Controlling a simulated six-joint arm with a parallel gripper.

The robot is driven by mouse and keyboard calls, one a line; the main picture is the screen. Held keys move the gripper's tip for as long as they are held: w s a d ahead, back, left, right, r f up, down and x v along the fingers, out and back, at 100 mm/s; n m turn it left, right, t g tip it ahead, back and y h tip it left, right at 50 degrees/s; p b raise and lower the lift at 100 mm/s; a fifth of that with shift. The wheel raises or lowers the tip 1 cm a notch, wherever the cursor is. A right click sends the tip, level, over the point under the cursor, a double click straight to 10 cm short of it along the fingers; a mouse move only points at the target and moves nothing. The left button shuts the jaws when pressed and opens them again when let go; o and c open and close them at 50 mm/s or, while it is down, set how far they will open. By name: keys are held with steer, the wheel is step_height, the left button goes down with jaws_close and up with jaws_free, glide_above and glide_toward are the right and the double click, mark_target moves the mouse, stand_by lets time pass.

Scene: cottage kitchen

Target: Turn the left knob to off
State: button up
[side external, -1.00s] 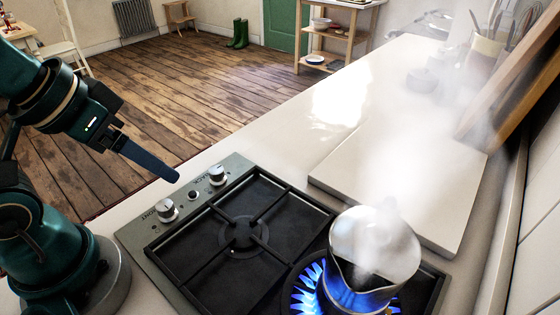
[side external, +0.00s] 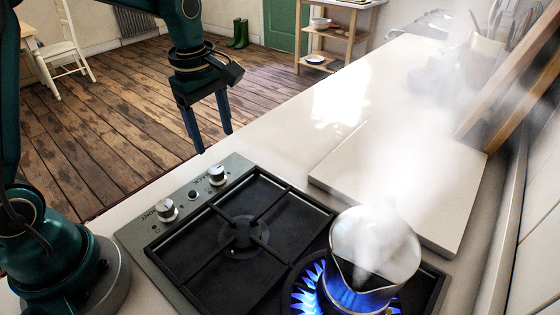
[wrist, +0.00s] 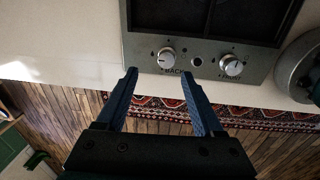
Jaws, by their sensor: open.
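The hob's control strip (side external: 190,197) carries two silver knobs. The knob marked BACK (side external: 217,175) is on the left in the wrist view (wrist: 166,56), with its light pointer line turned to one side. The knob marked FRONT (side external: 166,210) is on the right in the wrist view (wrist: 231,65); its pointer line looks nearly upright there. My gripper (side external: 211,142) is open and empty, fingers pointing down, above and near the BACK knob. In the wrist view its blue fingertips (wrist: 158,73) straddle the space just before that knob, apart from it.
A steaming metal pot (side external: 375,245) sits on a burner with a blue flame (side external: 308,290). A pale board (side external: 400,185) lies on the counter behind the hob. A small round button (side external: 193,195) sits between the knobs.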

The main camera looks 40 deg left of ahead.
mark_target(216, 169)
steer(key=f, duration=0.1)
steer(key=f+g, duration=0.1)
steer(key=f, duration=0.1)
steer(key=shift+s+a+f, duration=0.15)
steer(key=shift+a+f, duration=0.1)
steer(key=shift+a, duration=0.15)
steer(key=shift+f, duration=2.35)
jaws_close()
